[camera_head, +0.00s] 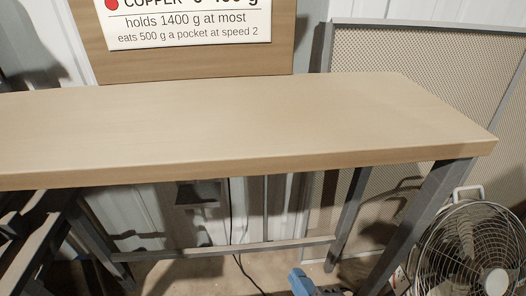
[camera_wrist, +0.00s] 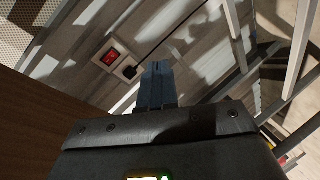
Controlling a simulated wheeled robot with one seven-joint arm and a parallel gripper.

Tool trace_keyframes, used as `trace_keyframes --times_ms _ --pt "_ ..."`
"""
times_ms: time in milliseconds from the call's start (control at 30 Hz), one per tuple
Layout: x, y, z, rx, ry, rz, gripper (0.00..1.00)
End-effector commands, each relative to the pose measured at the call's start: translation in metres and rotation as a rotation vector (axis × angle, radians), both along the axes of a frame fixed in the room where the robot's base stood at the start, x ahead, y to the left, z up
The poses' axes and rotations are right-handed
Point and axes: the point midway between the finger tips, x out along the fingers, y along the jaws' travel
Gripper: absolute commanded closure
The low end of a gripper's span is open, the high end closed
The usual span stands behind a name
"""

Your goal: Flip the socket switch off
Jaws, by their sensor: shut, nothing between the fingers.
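In the wrist view, a red switch (camera_wrist: 110,57) in a pale square plate sits on the light panelled wall, left of and above my fingertips. Beside it is a pale socket plate (camera_wrist: 121,68) with a black plug (camera_wrist: 130,71) in it. I cannot read from the picture which way the switch is set. My gripper (camera_wrist: 157,66) is shut and empty, its dark blue fingers pointing toward the wall. The fingertips appear just right of the plug; I cannot tell how far they are from the wall. In the head view I cannot make out the switch.
A bare wooden table (camera_head: 230,125) on grey metal legs spans the head view. A dark cable (camera_head: 240,262) runs down behind it to the floor. A wire fan (camera_head: 468,250) stands at the lower right, near a mesh panel (camera_head: 400,50). A sign (camera_head: 185,25) hangs above the table.

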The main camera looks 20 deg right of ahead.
Motion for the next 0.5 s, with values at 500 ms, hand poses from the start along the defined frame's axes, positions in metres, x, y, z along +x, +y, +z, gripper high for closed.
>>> trace_keyframes --times_ms 500 --pt "0.136 -0.002 0.106 -0.515 -0.048 -0.099 1.00"
